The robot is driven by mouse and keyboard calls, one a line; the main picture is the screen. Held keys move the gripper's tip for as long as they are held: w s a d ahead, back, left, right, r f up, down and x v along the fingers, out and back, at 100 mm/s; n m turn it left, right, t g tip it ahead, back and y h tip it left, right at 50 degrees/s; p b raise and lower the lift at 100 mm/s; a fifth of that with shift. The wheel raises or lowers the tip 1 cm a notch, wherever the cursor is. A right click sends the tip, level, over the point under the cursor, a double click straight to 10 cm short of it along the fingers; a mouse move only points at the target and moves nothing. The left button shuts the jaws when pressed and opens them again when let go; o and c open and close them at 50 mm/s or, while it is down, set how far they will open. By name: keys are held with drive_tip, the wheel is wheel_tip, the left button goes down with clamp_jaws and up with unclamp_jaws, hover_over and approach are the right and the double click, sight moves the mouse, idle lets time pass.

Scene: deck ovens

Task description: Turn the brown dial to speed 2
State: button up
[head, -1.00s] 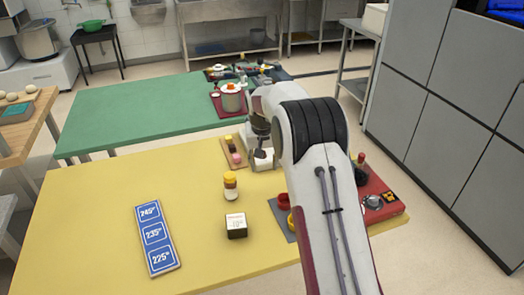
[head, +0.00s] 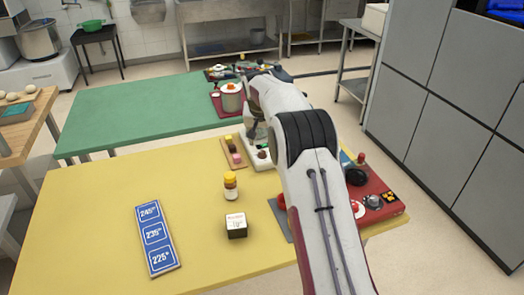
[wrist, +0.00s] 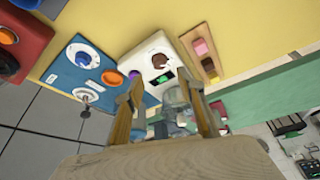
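The brown dial (head: 262,154) is round and sits on top of a white box (head: 262,165) at the far side of the yellow table. In the wrist view the brown dial (wrist: 160,60) is near the top middle of the white box (wrist: 143,51), with a small green patch beside it. My gripper (wrist: 165,90) has its two fingers spread, with nothing between them. The fingertips appear over the near edge of the white box, apart from the dial. In the head view the gripper is largely hidden behind my arm. The dial's setting is too small to read.
A blue panel (wrist: 72,77) with other knobs and a red panel (wrist: 27,34) lie beside the white box. A board with coloured blocks (head: 233,154) is on its other side.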

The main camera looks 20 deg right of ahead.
sight(262, 152)
drive_tip(key=shift+f, duration=0.15)
drive_tip(key=shift+x, duration=3.75)
drive_tip(key=shift+c, duration=0.4)
drive_tip(key=c, duration=1)
